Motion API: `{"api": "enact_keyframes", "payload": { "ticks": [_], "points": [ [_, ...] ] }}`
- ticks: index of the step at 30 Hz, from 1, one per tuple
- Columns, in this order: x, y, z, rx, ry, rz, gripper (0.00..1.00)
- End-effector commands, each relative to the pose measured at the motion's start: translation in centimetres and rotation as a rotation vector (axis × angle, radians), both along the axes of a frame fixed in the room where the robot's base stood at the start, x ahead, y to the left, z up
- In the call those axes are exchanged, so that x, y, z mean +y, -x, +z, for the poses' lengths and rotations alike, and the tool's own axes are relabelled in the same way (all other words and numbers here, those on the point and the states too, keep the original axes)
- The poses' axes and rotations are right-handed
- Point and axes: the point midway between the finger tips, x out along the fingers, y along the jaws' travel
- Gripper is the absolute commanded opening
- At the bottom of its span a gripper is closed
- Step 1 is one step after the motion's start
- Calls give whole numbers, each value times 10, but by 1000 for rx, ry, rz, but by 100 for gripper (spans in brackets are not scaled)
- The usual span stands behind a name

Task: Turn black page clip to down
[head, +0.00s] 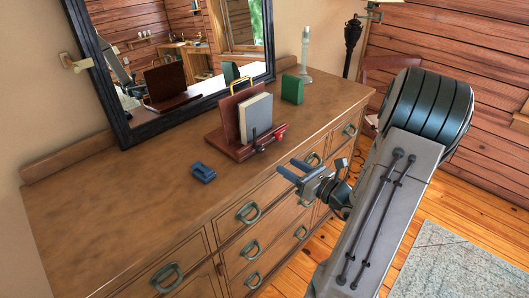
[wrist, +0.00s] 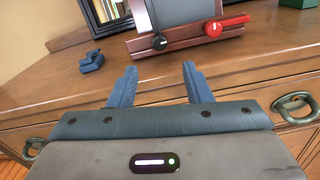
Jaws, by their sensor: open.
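The black page clip (head: 257,145) sits on the front ledge of a dark red wooden book stand (head: 218,140). In the wrist view the black clip (wrist: 159,42) has a round knob, and its thin arm points up against the book. A red page clip (wrist: 214,28) is to its right, its arm pointing right. A grey book (head: 256,117) leans on the stand. My gripper (head: 291,169) is open and empty, in front of the stand near the dresser's front edge. In the wrist view my two fingers (wrist: 160,68) point towards the stand, apart from the black clip and below it.
The stand is on a wooden dresser (head: 110,215) with several ring-handled drawers. A small blue object (head: 203,172) lies left of the stand. A green box (head: 292,88) and a pale candlestick (head: 305,50) stand behind right. A black-framed mirror (head: 120,118) is behind. The dresser's left top is clear.

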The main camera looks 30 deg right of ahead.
Motion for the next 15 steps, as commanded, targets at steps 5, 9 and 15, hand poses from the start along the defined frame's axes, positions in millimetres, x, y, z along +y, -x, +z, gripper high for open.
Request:
{"api": "enact_keyframes", "payload": {
  "ticks": [5,9,15],
  "points": [
    [15,-38,1,0,0,5,45],
    [25,-64,1,0,0,5,45],
    [35,-91,1,1,1,4,45]
  ]
}}
